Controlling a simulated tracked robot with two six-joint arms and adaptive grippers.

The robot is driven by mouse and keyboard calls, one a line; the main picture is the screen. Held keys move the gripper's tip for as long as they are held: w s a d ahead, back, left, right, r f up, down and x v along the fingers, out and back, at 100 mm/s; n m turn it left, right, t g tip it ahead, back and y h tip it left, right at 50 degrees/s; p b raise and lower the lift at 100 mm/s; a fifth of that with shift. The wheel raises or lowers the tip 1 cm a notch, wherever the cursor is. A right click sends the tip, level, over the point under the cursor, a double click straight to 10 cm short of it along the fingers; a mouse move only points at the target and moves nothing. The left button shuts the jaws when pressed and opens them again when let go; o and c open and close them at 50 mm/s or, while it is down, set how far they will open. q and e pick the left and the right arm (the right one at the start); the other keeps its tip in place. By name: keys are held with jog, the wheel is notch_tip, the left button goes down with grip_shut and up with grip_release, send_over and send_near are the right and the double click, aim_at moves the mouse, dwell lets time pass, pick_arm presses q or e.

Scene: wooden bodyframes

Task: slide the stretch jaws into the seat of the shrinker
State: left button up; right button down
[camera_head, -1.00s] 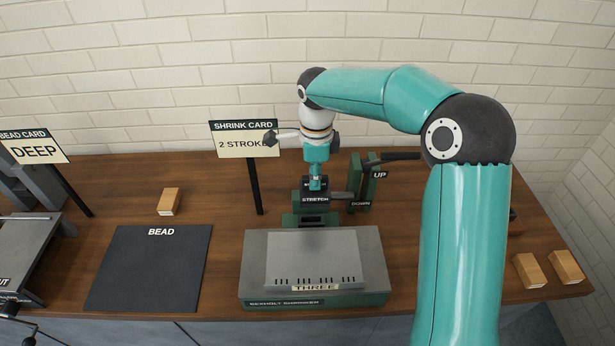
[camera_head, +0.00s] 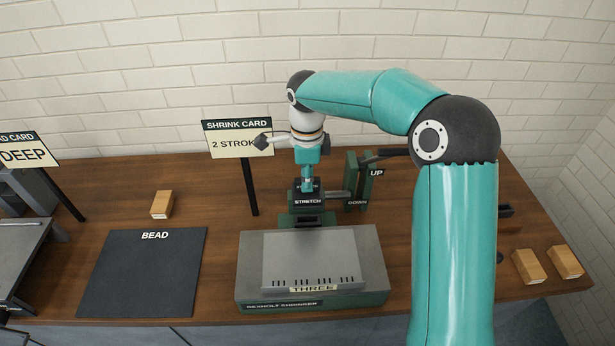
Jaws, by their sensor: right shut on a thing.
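The stretch jaws (camera_head: 308,201), a dark block with a white STRETCH label, are held upright under my right gripper (camera_head: 308,184). The gripper points straight down and is shut on the top of the block. The shrinker (camera_head: 255,290) is a grey-topped green box at the front middle. A green seat part (camera_head: 306,219) stands at its back edge, right below the jaws. The jaws appear over or just touching it; I cannot tell whether there is a gap. My left gripper is out of view.
A grey panel labelled THREE (camera_head: 312,262) lies on the shrinker. The UP/DOWN lever stand (camera_head: 358,180) is close right of the jaws. The shrink card (camera_head: 238,138) stands behind left. A dark BEAD mat (camera_head: 143,275) lies left; wooden blocks (camera_head: 528,266) sit right.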

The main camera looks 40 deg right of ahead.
aim_at(307, 201)
jog(key=shift+f+b, duration=1.35)
jog(key=shift+f, duration=0.55)
dwell(0.8)
jog(key=shift+f+b, duration=1.55)
jog(key=shift+f, duration=0.15)
jog(key=c, duration=1)
grip_release()
jog(key=shift+s, duration=0.15)
jog(key=shift+c, duration=0.2)
jog(key=shift+f, duration=0.15)
notch_tip(307, 201, up, 12)
jog(key=shift+r, duration=0.1)
